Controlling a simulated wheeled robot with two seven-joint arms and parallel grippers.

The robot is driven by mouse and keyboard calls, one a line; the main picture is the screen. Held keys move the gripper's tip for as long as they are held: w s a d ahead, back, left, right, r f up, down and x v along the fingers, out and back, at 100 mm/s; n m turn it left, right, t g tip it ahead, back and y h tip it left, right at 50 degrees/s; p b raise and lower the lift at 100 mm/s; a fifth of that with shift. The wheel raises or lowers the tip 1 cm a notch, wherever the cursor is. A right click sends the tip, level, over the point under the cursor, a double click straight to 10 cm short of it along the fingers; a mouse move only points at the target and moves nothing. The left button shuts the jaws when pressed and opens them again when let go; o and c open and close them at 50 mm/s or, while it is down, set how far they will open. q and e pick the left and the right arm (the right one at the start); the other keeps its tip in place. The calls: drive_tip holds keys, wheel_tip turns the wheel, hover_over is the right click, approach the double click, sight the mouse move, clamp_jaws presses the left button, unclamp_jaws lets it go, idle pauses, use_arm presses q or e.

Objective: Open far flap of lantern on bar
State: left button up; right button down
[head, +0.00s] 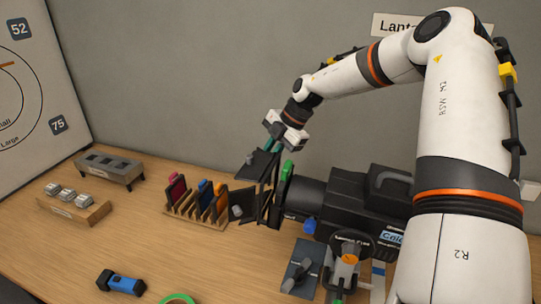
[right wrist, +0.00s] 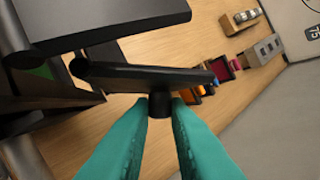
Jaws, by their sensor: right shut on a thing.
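The lantern (head: 345,205) is a dark, boxy lamp with dark flaps around its front at the left end. Its far flap (head: 257,164) is a dark plate standing out near the top of the front. My right gripper (head: 267,146) reaches down to it from behind. In the right wrist view, the teal fingers (right wrist: 160,115) are shut on the short black knob of the far flap (right wrist: 145,77). Another dark flap (right wrist: 100,20) shows beyond it. My left gripper is not in view.
A rack with coloured gel frames (head: 200,203) stands left of the lantern. A wooden block (head: 73,206), a grey holder (head: 108,169), a blue torch (head: 121,283) and green tape (head: 178,299) lie further left and in front. Bare table lies between them.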

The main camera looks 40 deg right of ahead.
drive_tip(key=shift+w+a+f+n+g+b, duration=0.1)
drive_tip(key=shift+w+a+n+g+b, duration=0.05)
drive_tip(key=shift+n+b, duration=0.4)
drive_tip(key=shift+w+a+f+n+g+b, duration=0.1)
drive_tip(key=shift+n+g+b, duration=0.05)
drive_tip(key=shift+n+b, duration=0.35)
drive_tip(key=shift+w+a+n+g+y+b, duration=0.15)
drive_tip(key=shift+a+n+g+y+b, duration=0.2)
drive_tip(key=shift+n+b, duration=0.3)
drive_tip(key=shift+a+r+n+g+b, duration=0.1)
drive_tip(key=shift+a+n+g+b, duration=0.15)
drive_tip(key=shift+n, duration=0.35)
drive_tip(key=shift+a+r+n+g+b, duration=0.1)
drive_tip(key=shift+n+g+b, duration=0.1)
drive_tip(key=shift+n+b, duration=0.3)
drive_tip(key=shift+w+a+r+n+g, duration=0.1)
drive_tip(key=shift+a+n+g, duration=0.15)
drive_tip(key=shift+n, duration=0.4)
drive_tip(key=shift+a+r+n+g, duration=0.1)
drive_tip(key=shift+a+n+g, duration=0.15)
drive_tip(key=shift+n, duration=0.4)
drive_tip(key=c, duration=1.4)
unclamp_jaws()
drive_tip(key=shift+o, duration=0.2)
drive_tip(key=shift+d, duration=0.1)
